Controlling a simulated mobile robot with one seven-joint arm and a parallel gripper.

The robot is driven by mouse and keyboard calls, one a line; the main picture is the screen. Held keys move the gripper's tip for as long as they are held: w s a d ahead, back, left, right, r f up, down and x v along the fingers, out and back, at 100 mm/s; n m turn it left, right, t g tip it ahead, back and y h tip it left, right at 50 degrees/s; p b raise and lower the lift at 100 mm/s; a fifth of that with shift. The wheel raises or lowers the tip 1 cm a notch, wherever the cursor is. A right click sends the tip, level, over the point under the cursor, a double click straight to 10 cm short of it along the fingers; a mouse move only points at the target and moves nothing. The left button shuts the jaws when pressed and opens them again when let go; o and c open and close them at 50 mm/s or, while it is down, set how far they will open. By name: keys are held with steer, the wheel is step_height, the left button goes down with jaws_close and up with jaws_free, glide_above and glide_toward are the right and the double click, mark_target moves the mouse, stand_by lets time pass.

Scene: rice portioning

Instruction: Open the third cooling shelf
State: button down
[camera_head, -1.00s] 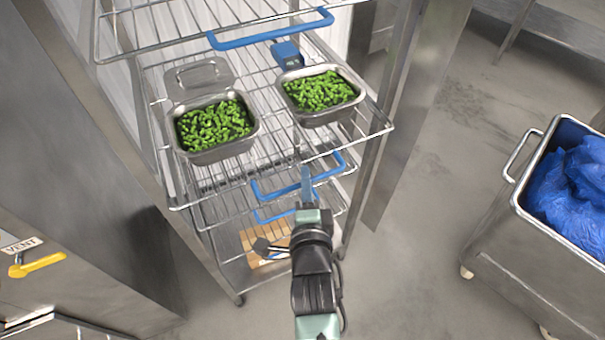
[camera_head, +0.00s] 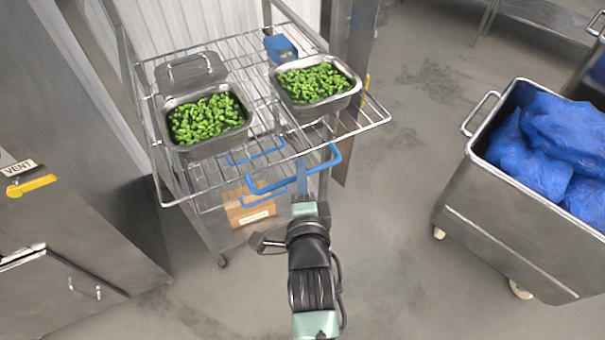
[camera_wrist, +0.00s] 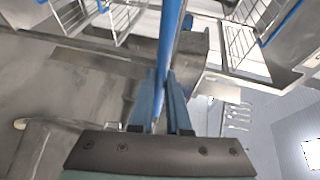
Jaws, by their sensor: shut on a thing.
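A wire cooling shelf (camera_head: 355,124) sticks out from the front of the metal rack. It bears two steel pans of green vegetables, a left pan (camera_head: 206,146) and a right pan (camera_head: 330,107). My gripper (camera_head: 302,172) is at the blue handle (camera_head: 265,188) at the shelf's front edge. In the wrist view, my gripper (camera_wrist: 163,80) is shut with its blue fingers around the blue handle bar (camera_wrist: 171,30). The fingers hide part of the bar.
A steel lid (camera_head: 190,70) and a blue device (camera_head: 281,48) also lie on the shelf. A cardboard box (camera_head: 248,207) is low in the rack. A steel cart (camera_head: 500,215) with blue bags stands right. A steel cabinet (camera_head: 75,260) is left. Floor between them is clear.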

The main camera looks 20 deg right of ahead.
steer(key=shift+s, duration=0.15)
steer(key=c, duration=0.9)
jaws_free()
steer(key=b+v, duration=0.1)
steer(key=v, duration=1.2)
steer(key=shift+r+b, duration=0.1)
steer(key=shift+b, duration=0.2)
